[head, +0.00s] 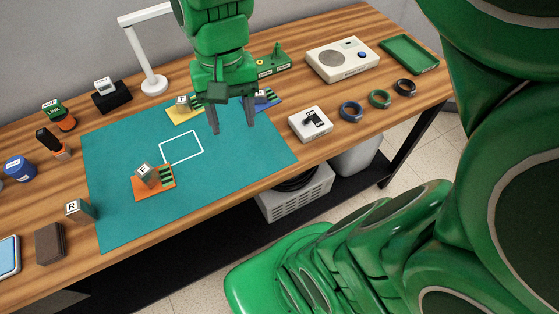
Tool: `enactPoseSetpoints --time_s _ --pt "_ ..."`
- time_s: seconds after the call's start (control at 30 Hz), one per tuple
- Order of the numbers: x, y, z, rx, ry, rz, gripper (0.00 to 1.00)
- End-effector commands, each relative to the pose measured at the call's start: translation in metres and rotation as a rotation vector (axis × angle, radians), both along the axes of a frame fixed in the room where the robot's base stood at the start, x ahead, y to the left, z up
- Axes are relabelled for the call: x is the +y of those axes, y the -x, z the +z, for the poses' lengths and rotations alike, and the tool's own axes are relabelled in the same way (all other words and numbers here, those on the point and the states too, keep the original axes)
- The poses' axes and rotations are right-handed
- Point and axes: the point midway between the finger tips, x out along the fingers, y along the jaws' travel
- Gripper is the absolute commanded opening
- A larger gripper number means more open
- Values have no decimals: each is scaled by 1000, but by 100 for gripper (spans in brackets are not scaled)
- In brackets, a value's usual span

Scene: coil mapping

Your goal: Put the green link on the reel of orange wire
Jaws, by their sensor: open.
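A small green block with a white label that seems to read LINK (53,110) is at the back left of the table, left of the mat. It appears to rest on a dark and orange round piece (66,124), which looks like the reel of orange wire. The two touch or overlap in this view; the exact contact is too small to tell. My gripper (234,128) is open and empty, pointing down above the back right part of the teal mat. It is well to the right of both.
The teal mat (225,165) bears an orange board (160,190) with an F block, and yellow and blue boards. A white lamp (153,82) and a black stand (112,97) are behind it. Rings (379,99), a white box and a green tray (409,54) are at right.

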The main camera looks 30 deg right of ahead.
Motion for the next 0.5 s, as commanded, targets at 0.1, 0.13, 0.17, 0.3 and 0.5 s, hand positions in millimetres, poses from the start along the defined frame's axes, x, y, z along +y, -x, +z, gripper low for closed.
enactPoseSetpoints --time_s 0.1,0.13,0.17,0.3,0.5 --pt "-13 35 -11 7 11 60 55" --pt "-16 42 -13 7 14 77 55" --pt "-19 50 -16 9 17 91 55" --pt "-30 81 -27 14 29 150 55" --pt "-37 105 -38 25 31 202 55"
